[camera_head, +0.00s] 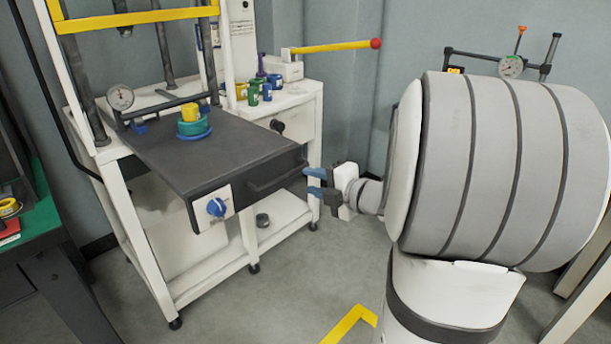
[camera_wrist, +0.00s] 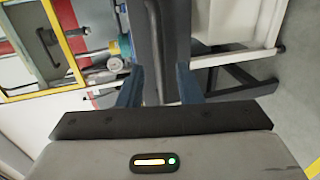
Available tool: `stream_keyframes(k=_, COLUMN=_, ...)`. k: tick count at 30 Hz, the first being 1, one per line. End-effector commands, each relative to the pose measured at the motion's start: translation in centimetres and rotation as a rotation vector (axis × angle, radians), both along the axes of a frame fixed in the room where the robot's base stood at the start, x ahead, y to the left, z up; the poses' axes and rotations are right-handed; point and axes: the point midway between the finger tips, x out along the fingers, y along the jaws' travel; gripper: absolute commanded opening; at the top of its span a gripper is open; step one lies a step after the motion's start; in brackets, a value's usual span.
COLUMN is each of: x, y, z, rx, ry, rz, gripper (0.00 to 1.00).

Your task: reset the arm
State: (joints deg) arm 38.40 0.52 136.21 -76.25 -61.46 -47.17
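My gripper (camera_head: 314,182) is in front of the dark bench's drawer face in the head view, at about the height of its handle. Its two blue fingers are spread apart. In the wrist view my gripper (camera_wrist: 160,88) shows both blue fingers apart, with the dark drawer front and its bar handle (camera_wrist: 153,50) beyond them. Nothing is clearly held between the fingers. Whether a finger touches the handle cannot be told. My white and grey arm fills the right of the head view and hides what is behind it.
Small bottles (camera_head: 261,86) stand behind. A green-topped table (camera_head: 38,222) is left. Floor between is free.

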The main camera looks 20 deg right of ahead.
Motion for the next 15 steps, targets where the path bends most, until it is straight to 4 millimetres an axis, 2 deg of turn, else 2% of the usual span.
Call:
stream_keyframes(k=5, x=0.0, y=0.0, z=0.1, rx=0.001, ry=0.001, rz=-0.003, gripper=0.32)
stream_keyframes(k=8, x=0.4, y=-0.1, z=1.0, rx=0.011, ry=0.017, rz=-0.046, gripper=0.32)
stream_keyframes(k=11, x=1.1, y=-0.4, z=2.9, rx=0.046, ry=0.058, rz=-0.156, gripper=0.32)
stream_keyframes(k=15, x=1.4, y=-1.1, z=6.0, rx=0.166, ry=0.155, rz=-0.401, gripper=0.32)
